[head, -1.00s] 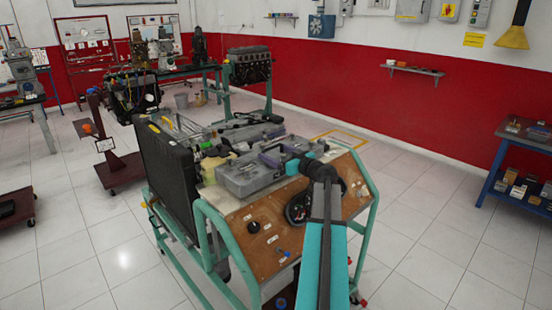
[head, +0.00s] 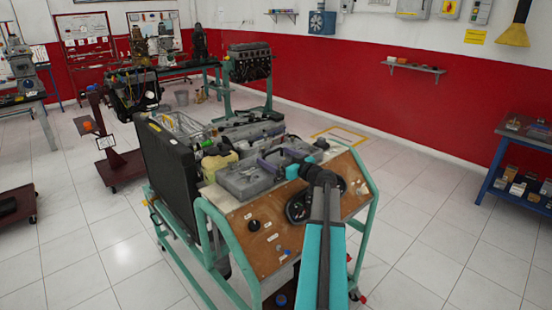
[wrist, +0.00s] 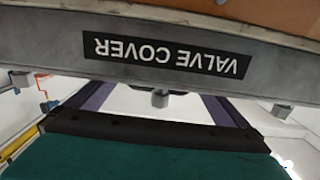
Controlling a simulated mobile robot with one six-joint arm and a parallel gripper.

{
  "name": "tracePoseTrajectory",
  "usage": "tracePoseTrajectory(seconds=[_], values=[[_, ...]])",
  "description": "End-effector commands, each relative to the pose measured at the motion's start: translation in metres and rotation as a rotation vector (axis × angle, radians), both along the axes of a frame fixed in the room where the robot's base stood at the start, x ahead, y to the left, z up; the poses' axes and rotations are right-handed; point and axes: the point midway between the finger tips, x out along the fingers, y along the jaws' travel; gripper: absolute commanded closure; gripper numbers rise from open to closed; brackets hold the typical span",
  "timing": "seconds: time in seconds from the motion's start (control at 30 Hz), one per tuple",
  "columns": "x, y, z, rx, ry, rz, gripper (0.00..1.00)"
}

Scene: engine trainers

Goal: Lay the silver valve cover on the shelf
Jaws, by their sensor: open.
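The silver valve cover (head: 249,181) lies on top of the engine trainer (head: 262,229), above its brown front panel. In the wrist view its grey side (wrist: 55,46) spans the top, with an upside-down "VALVE COVER" label. My gripper (head: 282,163) is at the right end of the cover. In the wrist view my gripper (wrist: 158,98) shows two dark purple fingers spread apart, with a small metal stub between them. The fingertips are hidden behind the cover's edge. A grey wall shelf (head: 413,68) at the right holds a few small items.
A blue bench (head: 510,183) with boxes stands at the right edge. Another small wall shelf (head: 283,13) is at the top. The tiled floor between the trainer and the red wall is clear.

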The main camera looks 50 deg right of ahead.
Motion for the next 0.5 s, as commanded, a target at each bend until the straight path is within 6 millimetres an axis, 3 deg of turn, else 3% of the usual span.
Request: tracePoseTrajectory(seconds=[0.27,0.5], values=[[-0.014,0.001,0.000,-0.001,-0.001,-0.002,0.00],[-0.045,0.004,-0.001,0.000,-0.001,-0.004,0.00]])
